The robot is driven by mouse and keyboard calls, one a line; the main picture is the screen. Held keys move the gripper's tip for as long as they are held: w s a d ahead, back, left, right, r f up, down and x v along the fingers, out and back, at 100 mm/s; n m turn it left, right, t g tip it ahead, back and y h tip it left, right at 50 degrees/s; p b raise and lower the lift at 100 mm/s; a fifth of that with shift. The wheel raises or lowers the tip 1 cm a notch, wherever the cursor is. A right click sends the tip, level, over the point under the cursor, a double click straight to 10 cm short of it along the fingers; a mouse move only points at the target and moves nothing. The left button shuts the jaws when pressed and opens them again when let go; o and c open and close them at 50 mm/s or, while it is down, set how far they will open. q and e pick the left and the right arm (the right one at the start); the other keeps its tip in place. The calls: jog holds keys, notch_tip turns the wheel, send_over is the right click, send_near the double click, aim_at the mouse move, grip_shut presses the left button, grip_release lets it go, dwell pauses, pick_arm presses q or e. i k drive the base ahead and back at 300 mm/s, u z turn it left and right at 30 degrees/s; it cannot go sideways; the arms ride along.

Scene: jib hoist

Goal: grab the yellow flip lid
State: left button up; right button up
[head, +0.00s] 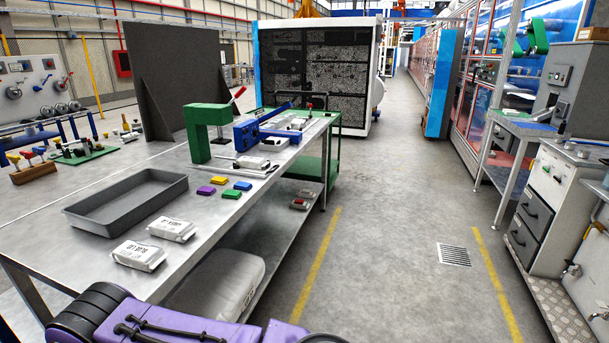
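A small flat yellow piece (219,180) lies on the grey metal workbench (205,224), in a cluster with a purple piece (206,190), a green piece (231,194) and a blue piece (243,185). It looks like a small lid or block; I cannot make out a hinge. Nothing covers it. Part of my purple arm crosses the bottom of the view, in front of the bench's near end. Neither of my grippers shows in the head view.
A grey tray (128,228) and two white packets (139,255) (172,229) lie nearer on the bench. A green bracket (198,140) and a blue clamp (262,127) stand beyond the coloured pieces. The floor aisle (388,255) right of the bench is clear.

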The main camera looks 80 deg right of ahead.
aim_at(216, 180)
jog(key=z, duration=2.4)
